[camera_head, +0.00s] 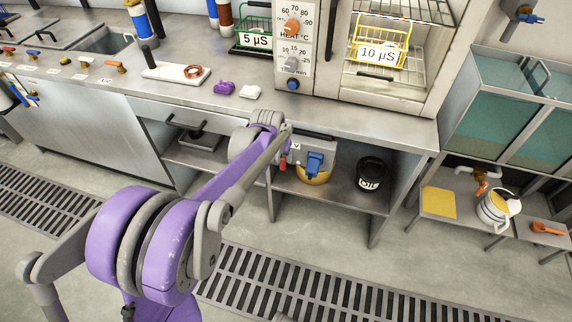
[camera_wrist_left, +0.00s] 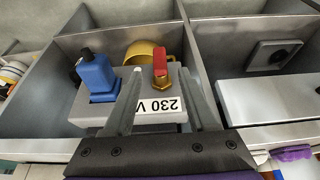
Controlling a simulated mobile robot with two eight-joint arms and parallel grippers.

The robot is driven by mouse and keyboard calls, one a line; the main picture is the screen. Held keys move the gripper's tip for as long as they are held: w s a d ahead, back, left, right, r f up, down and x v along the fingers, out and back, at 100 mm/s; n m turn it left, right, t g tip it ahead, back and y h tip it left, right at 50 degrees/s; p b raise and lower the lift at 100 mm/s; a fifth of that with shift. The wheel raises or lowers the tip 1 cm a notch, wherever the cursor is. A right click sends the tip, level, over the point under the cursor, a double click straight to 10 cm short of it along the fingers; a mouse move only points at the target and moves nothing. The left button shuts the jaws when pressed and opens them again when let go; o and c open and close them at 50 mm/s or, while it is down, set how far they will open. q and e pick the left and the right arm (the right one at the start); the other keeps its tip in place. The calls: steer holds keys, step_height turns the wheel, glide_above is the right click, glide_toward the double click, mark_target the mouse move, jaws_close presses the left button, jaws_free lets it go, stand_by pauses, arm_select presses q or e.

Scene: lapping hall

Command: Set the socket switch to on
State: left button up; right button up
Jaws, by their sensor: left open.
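The grey socket box (camera_wrist_left: 183,118) with a "230 V" label shows upside down in the left wrist view. Its red switch lever (camera_wrist_left: 160,62) on a brass base stands between the two fingers of my left gripper (camera_wrist_left: 163,76) in that view; whether they touch it I cannot tell. My left gripper is open and empty. A blue plug (camera_wrist_left: 97,76) sits in the box beside the switch. In the head view the blue plug (camera_head: 315,163) shows under the bench, and the red lever (camera_head: 283,162) shows beside my arm, which hides part of the box. My right gripper is not in view.
The steel bench top (camera_head: 190,95) overhangs the open shelves (camera_head: 340,200). A yellow round object (camera_wrist_left: 145,52) lies behind the box. A black canister (camera_head: 371,172) stands to the right on the shelf. An oven (camera_head: 388,85) stands on the bench. A floor grate (camera_head: 300,280) runs in front.

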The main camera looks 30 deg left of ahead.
mark_target(282, 161)
arm_select(q)
steer(key=b+x, duration=0.1)
steer(key=x, duration=0.6)
steer(key=shift+r, duration=0.1)
jaws_close()
